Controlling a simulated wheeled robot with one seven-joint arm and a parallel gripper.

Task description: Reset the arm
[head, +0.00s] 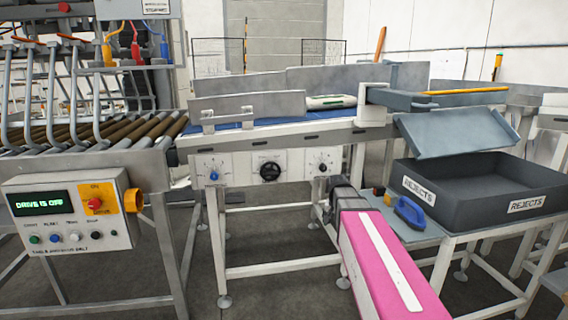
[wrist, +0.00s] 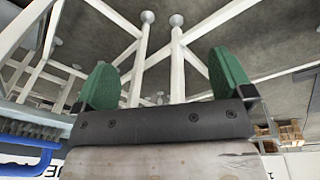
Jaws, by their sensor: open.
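My gripper (wrist: 166,80) shows in the wrist view with its two green-padded fingers spread wide apart. Nothing is held between them; white stand legs and the grey floor show through the gap, and the view looks upside down. In the head view my pink arm link (head: 388,262) with a white stripe reaches up from the bottom, in front of the conveyor. The fingers cannot be made out there.
A blue-handled brush (head: 410,211) lies beside the dark rejects bin (head: 440,204) on a low table at right. The belt conveyor (head: 262,133) carries a pale packet (head: 331,101). The control box (head: 70,213) at left reads "DRIVE IS OFF". The brush also shows at left in the wrist view (wrist: 30,160).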

